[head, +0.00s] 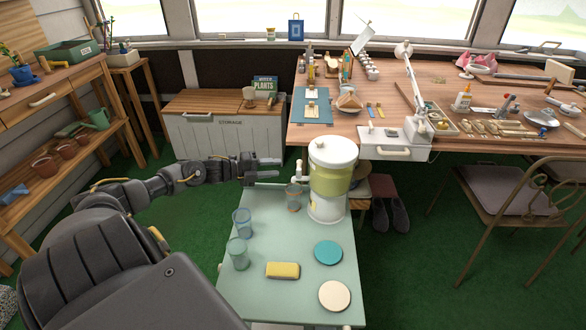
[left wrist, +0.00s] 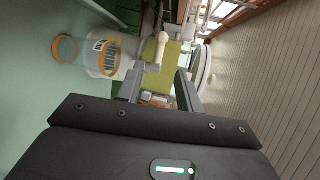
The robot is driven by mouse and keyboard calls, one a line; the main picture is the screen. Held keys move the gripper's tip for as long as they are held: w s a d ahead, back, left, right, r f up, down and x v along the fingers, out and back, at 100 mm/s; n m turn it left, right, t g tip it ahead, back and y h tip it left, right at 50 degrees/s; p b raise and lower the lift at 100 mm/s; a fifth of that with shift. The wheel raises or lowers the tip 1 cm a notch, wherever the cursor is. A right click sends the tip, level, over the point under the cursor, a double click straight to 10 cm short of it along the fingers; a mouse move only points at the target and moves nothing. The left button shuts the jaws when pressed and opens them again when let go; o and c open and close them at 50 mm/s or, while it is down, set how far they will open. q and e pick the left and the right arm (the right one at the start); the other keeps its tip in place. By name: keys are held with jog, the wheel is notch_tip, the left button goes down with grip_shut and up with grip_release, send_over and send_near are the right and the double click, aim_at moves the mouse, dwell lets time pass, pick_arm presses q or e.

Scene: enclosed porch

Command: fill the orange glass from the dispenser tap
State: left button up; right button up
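The dispenser (head: 332,172) is a white-lidded clear tank of yellow-green liquid on a white base at the far right of the small table. The orange glass (head: 293,198) stands upright beside its base, on the tap side, and looks empty; its orange rim shows in the left wrist view (left wrist: 64,48). The pale tap (left wrist: 162,42) sticks out from the tank; in the head view it is small (head: 300,170). My left gripper (head: 271,168) is open and empty, left of the tap and above the glass's height. Its fingers (left wrist: 158,84) point toward the tap, apart from it. My right gripper is out of view.
The pale green table (head: 299,237) also holds a blue-rimmed glass (head: 242,222), a green-rimmed glass (head: 238,254), a yellow sponge (head: 283,270), a teal coaster (head: 328,252) and a cream coaster (head: 334,295). A cluttered wooden workbench (head: 460,90) stands behind.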

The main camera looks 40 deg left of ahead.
aim_at(299, 166)
pick_arm(q)
jog(key=x, duration=0.7)
jog(key=shift+w, duration=0.3)
jog(key=shift+d+f, duration=0.1)
jog(key=shift+d, duration=0.05)
grip_shut()
